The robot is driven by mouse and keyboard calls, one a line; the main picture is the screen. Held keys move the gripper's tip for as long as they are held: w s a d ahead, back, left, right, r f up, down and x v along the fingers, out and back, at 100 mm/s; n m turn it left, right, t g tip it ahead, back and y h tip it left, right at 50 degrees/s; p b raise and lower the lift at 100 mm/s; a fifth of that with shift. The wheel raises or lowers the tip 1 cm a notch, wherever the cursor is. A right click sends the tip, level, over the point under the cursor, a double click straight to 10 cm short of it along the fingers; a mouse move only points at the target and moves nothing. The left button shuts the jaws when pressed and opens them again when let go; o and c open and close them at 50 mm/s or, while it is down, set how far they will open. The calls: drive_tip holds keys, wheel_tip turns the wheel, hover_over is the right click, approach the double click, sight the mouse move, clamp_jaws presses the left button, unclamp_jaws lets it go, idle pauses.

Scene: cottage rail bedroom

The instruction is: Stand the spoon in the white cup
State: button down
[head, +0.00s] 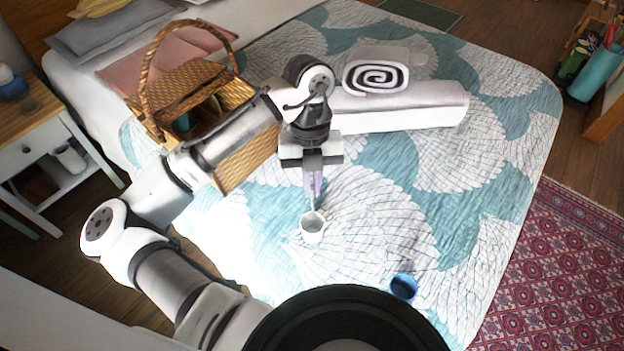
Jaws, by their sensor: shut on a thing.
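The white cup (312,228) stands upright on the bed, on the patterned quilt, below the middle of the head view. My gripper (313,190) points down just above and behind the cup. It is shut on the spoon (313,204), which shows only as a thin, pale upright strip between and below the fingers. The spoon's lower end is at the cup's far rim in the picture. I cannot tell whether it is inside the cup or behind it.
A wicker basket (248,165) with a tall handle stands left of my gripper, partly behind my arm. Rolled and folded bedding (400,108) lies behind. A blue cup (404,287) sits at the front right. The quilt (460,190) right of the white cup is clear.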

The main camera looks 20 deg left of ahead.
sight(313, 204)
drive_tip(key=shift+f+b, duration=1.55)
drive_tip(key=shift+f, duration=0.95)
drive_tip(key=c, duration=1.5)
unclamp_jaws()
drive_tip(key=v, duration=1.3)
drive_tip(key=shift+r, duration=0.4)
drive_tip(key=shift+w, duration=0.1)
